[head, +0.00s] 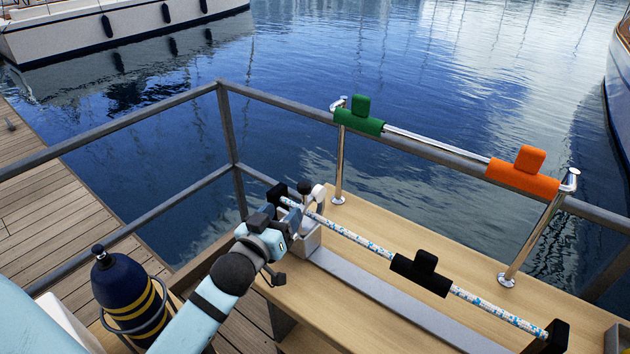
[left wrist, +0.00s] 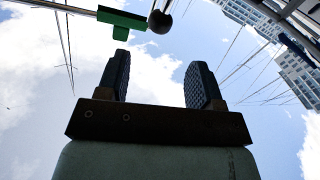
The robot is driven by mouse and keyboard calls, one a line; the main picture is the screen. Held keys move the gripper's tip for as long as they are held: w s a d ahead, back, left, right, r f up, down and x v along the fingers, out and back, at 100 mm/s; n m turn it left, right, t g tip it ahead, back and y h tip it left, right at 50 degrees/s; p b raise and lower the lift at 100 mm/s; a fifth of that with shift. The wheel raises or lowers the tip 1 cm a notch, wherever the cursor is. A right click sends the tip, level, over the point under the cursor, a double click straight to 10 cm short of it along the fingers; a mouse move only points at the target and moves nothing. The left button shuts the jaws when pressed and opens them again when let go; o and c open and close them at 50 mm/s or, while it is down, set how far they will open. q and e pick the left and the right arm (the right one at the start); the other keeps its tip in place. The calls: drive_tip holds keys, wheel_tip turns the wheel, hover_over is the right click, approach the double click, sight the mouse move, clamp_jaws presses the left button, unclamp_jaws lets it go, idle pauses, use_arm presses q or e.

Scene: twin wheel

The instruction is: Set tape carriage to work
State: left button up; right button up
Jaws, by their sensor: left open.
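A black carriage (head: 421,273) with an upright tab sits around a rod (head: 352,237) wrapped in blue-and-white patterned tape. It is right of the rod's middle, toward the lower right end. Black end blocks (head: 553,338) hold the rod above the bench. My left gripper (head: 288,222) is near the rod's upper left end, well apart from the carriage. In the left wrist view the two dark fingers (left wrist: 158,70) stand apart with nothing between them. My right gripper is not in view.
A chrome rail (head: 437,144) behind carries a green carriage (head: 358,122) at left and an orange one (head: 522,178) at right. The green one also shows in the left wrist view (left wrist: 121,18). A grey railing (head: 120,122) borders the water. A dark bottle (head: 126,285) stands at lower left.

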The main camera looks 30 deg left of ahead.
sight(308, 184)
use_arm(q)
drive_tip(key=w, duration=0.3)
drive_tip(key=w+a, duration=0.1)
drive_tip(key=w, duration=0.3)
drive_tip(key=w+p, duration=0.1)
drive_tip(key=w, duration=0.3)
drive_tip(key=shift+a, duration=0.15)
drive_tip(key=shift+w+a, duration=0.1)
drive_tip(key=shift+w, duration=0.45)
clamp_jaws()
